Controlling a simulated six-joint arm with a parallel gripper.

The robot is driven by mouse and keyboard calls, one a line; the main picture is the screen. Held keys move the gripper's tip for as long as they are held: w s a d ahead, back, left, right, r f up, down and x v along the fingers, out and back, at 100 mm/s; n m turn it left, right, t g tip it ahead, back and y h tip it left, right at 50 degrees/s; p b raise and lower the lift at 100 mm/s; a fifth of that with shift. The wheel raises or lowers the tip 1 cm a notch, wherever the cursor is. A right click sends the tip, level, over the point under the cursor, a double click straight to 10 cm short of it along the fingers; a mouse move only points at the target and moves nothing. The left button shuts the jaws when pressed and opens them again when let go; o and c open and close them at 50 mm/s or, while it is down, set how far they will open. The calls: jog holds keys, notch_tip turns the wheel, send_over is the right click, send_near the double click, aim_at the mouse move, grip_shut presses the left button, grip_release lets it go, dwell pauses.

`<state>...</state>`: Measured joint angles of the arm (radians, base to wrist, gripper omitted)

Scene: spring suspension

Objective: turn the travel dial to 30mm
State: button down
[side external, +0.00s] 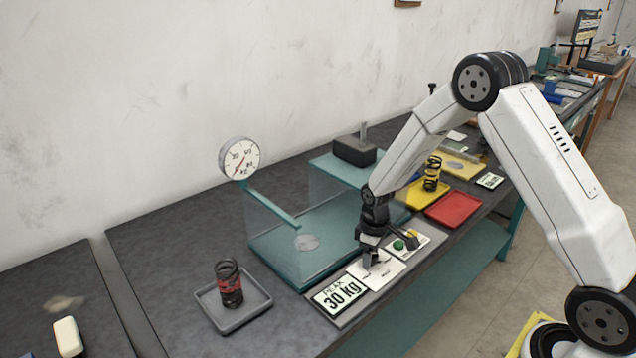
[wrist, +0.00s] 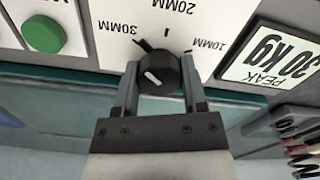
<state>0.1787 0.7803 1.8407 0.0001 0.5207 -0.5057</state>
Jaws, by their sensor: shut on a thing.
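The travel dial (wrist: 160,75) is a round black knob with a short white line, on a white panel marked 30MM at left, 20MM at top and 10MM at right. My gripper (wrist: 160,85) is shut on the knob, one finger at each side. The white line slants up and left, roughly to the 30MM side; whether it meets that mark exactly I cannot tell. In the side external view my gripper (side external: 372,258) is down at the white panel (side external: 384,272), and the knob is hidden by it.
A PEAK 30 kg display (side external: 341,294) and a green button (side external: 398,245) flank the dial. Behind is a clear-walled teal press (side external: 290,268) with a gauge (side external: 239,158). A grey tray (side external: 207,301) with a spring (side external: 230,284) stands left; a red tray (side external: 453,208) stands right.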

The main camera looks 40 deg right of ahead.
jog(key=shift+n, duration=1)
jog(key=shift+c, duration=0.7)
grip_release()
jog(key=shift+r, duration=0.2)
jog(key=shift+r, duration=3.75)
